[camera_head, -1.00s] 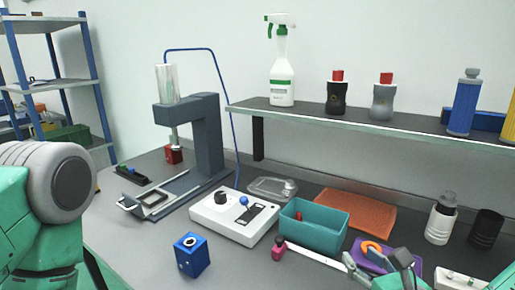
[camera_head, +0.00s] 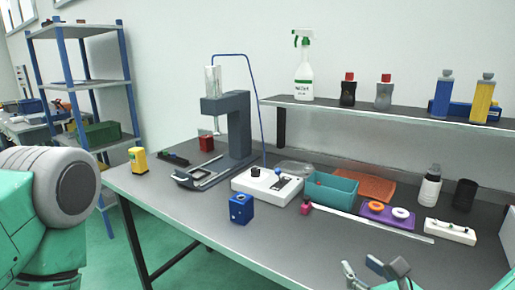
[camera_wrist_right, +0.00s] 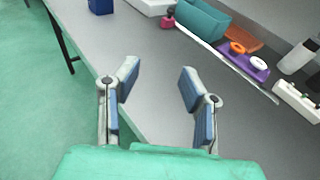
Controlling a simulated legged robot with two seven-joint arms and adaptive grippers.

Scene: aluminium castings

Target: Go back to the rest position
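My right gripper (camera_head: 376,272) shows at the bottom edge of the head view, near the front edge of the table (camera_head: 300,248). In the right wrist view its two fingers (camera_wrist_right: 158,85) are spread apart with nothing between them, over the table's front edge. My left arm comes in at the left of the head view; its gripper is out of frame.
On the table are a blue block (camera_head: 241,209), a white control box (camera_head: 267,186), a grey press (camera_head: 232,135), a teal bin (camera_head: 331,193), a purple tray (camera_head: 385,215) with rings, and a yellow block (camera_head: 138,160). A shelf rack (camera_head: 85,85) stands left. The front right tabletop is clear.

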